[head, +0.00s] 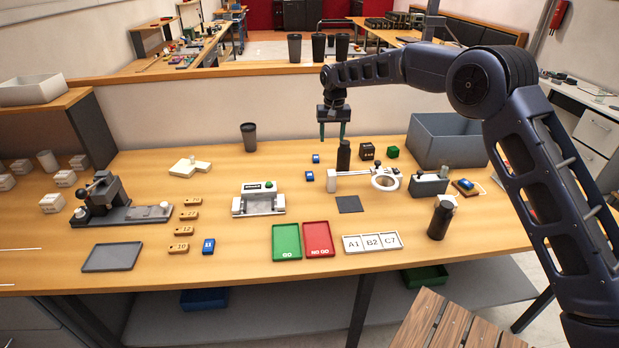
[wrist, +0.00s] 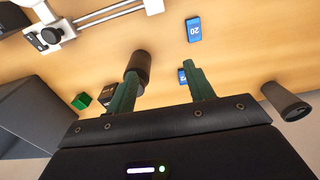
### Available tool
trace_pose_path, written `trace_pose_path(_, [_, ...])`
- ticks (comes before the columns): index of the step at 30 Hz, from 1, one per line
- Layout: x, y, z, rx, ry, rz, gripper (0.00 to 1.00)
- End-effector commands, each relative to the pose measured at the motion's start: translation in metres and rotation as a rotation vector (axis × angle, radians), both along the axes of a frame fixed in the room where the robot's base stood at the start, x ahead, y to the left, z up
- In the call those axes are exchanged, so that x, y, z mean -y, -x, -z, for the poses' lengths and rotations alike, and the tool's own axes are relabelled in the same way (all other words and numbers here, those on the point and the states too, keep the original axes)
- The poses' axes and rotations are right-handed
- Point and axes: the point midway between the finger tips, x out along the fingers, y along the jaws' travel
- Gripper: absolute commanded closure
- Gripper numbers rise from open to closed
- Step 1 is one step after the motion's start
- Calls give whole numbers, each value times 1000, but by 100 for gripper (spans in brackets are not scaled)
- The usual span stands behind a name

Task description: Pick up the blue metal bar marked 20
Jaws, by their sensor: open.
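The blue bar marked 20 (wrist: 194,29) lies flat on the table in the upper middle of the wrist view. In the head view it appears to be the nearer of two small blue bars (head: 310,176), left of the magnifier stand. The other blue bar (wrist: 182,76) is partly hidden by my right finger in the wrist view; it also shows in the head view (head: 316,159). My gripper (head: 332,136) is open and empty, pointing down above the table. In the wrist view its fingertips (wrist: 160,70) are apart, with bare table between them.
A black cylinder (head: 343,156) stands close below my gripper; it overlaps my left finger in the wrist view. A magnifier stand (head: 385,181) is to the right. A black block (head: 367,151), a green cube (head: 393,152) and a grey bin (head: 447,140) stand farther right. A dark cup (head: 249,137) stands left.

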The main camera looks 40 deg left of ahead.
Motion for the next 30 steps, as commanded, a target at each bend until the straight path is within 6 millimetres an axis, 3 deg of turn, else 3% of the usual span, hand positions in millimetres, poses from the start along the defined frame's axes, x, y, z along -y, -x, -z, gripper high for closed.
trace_pose_path(3, [-30,29,29,-8,14,-28,47])
trace_pose_path(9, [-52,53,51,-12,21,-47,47])
trace_pose_path(14, [-53,55,62,-12,24,-48,47])
trace_pose_path(24, [-52,55,105,-12,24,-48,47])
trace_pose_path(30, [-52,57,116,-12,23,-48,47])
